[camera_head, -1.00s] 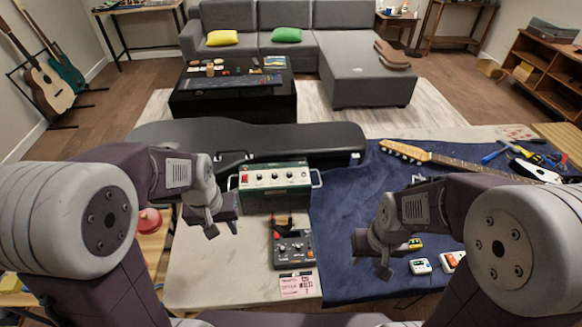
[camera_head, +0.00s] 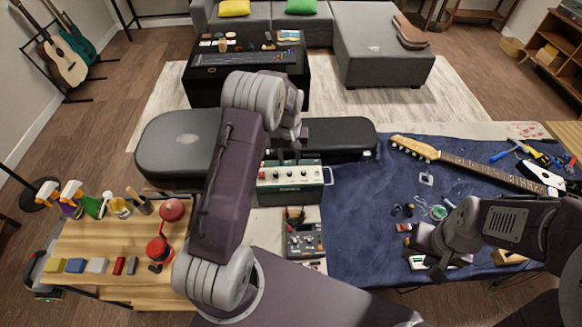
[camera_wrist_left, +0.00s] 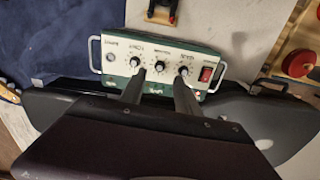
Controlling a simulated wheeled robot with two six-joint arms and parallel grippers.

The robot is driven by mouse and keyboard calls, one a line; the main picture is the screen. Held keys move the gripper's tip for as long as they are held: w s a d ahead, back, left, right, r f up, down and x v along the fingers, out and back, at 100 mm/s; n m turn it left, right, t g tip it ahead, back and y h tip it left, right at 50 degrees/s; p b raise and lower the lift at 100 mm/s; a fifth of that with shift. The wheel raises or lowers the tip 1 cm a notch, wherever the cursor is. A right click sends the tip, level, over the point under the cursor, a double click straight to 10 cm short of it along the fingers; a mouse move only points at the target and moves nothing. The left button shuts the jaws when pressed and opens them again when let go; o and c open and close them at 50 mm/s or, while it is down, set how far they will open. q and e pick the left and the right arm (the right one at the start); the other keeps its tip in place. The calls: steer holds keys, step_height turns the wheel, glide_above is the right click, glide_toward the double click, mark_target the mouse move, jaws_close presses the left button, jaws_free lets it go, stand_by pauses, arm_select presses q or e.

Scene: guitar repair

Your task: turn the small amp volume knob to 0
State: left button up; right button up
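The small amp (camera_head: 292,194) is a green box with a cream front panel, on the workbench before the black case. In the left wrist view the amp (camera_wrist_left: 218,50) appears upside down, with three dark knobs (camera_wrist_left: 160,67) in a row, a red switch (camera_wrist_left: 206,74) and a jack. I cannot read which knob is volume. My left gripper (camera_head: 288,152) is above and behind the amp, pointing at it. In the wrist view its fingers (camera_wrist_left: 158,92) are open and empty, with the middle knob between them in the picture. My right gripper (camera_head: 424,256) is open over the blue mat.
A black pedal (camera_head: 305,240) sits in front of the amp. The guitar neck (camera_head: 480,170) and small parts lie on the blue mat (camera_head: 365,215). The long black case (camera_head: 345,135) lies behind the amp. A side table (camera_head: 110,240) at left holds bottles and blocks.

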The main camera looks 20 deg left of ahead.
mark_target(290, 172)
arm_select(q)
steer(key=f+p, duration=0.1)
steer(key=f, duration=0.4)
steer(key=shift+w+f, duration=0.15)
steer(key=shift+w, duration=0.05)
steer(key=shift+s+f, duration=0.1)
steer(key=shift+f, duration=0.5)
jaws_close()
